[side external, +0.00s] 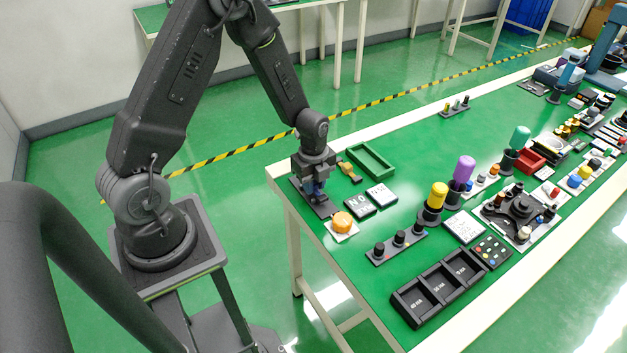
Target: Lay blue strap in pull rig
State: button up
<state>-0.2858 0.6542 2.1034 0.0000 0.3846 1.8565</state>
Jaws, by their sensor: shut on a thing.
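My gripper (317,183) is at the near left corner of the green table, pointing down. A small blue piece, which looks like the blue strap (319,189), shows between its fingers, and the gripper is shut on it. Most of the strap is hidden by the fingers. Directly below is a flat dark base plate (326,209) on the table, which may be the pull rig. The gripper covers much of it. I cannot tell whether the strap touches the plate.
An orange dome button (342,221) stands close in front. A yellow-brown piece (348,171), a green tray (371,160) and labelled tiles (360,206) lie to the right. A black compartment tray (438,287) is near the front edge. The table's far middle has free room.

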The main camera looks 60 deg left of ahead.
jog(key=shift+f, duration=0.75)
jog(key=o, duration=1)
jog(key=shift+r, duration=0.15)
notch_tip(320, 180, up, 14)
jog(key=shift+f, duration=0.2)
jog(key=s+d+r+n+t, duration=0.2)
jog(key=s+d+r+n, duration=0.3)
jog(key=s+r+n, duration=0.3)
jog(key=s+d+r+n+t, duration=0.3)
jog(key=s+d+r+n, duration=0.2)
jog(key=s+r+n, duration=0.3)
jog(key=shift+d+r+n+t, duration=0.3)
jog(key=shift+r+n, duration=0.15)
jog(key=shift+n, duration=0.55)
